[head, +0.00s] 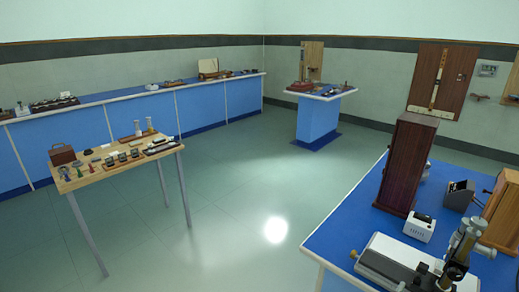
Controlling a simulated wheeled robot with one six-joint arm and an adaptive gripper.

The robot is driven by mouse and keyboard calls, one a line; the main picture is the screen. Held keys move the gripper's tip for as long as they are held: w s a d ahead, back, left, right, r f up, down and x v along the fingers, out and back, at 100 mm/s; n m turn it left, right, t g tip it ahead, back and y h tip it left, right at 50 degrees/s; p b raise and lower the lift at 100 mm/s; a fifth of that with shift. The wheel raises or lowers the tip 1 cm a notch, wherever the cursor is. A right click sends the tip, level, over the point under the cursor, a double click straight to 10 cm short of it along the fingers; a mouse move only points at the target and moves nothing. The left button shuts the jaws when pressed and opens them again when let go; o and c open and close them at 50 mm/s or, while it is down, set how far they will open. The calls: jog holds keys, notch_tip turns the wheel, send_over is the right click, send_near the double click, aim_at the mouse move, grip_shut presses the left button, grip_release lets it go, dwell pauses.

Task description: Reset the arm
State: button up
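My arm and my gripper do not show in the head view, so whether it is open or shut is hidden. The task names no other object.
A wooden table (109,176) with several small instruments stands at left. A blue-topped bench (336,224) with a tall brown box (407,165) and a microscope-like device (460,250) is at right. A long blue bench (150,110) and a small pedestal (318,120) stand behind. The middle floor (235,195) is clear.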

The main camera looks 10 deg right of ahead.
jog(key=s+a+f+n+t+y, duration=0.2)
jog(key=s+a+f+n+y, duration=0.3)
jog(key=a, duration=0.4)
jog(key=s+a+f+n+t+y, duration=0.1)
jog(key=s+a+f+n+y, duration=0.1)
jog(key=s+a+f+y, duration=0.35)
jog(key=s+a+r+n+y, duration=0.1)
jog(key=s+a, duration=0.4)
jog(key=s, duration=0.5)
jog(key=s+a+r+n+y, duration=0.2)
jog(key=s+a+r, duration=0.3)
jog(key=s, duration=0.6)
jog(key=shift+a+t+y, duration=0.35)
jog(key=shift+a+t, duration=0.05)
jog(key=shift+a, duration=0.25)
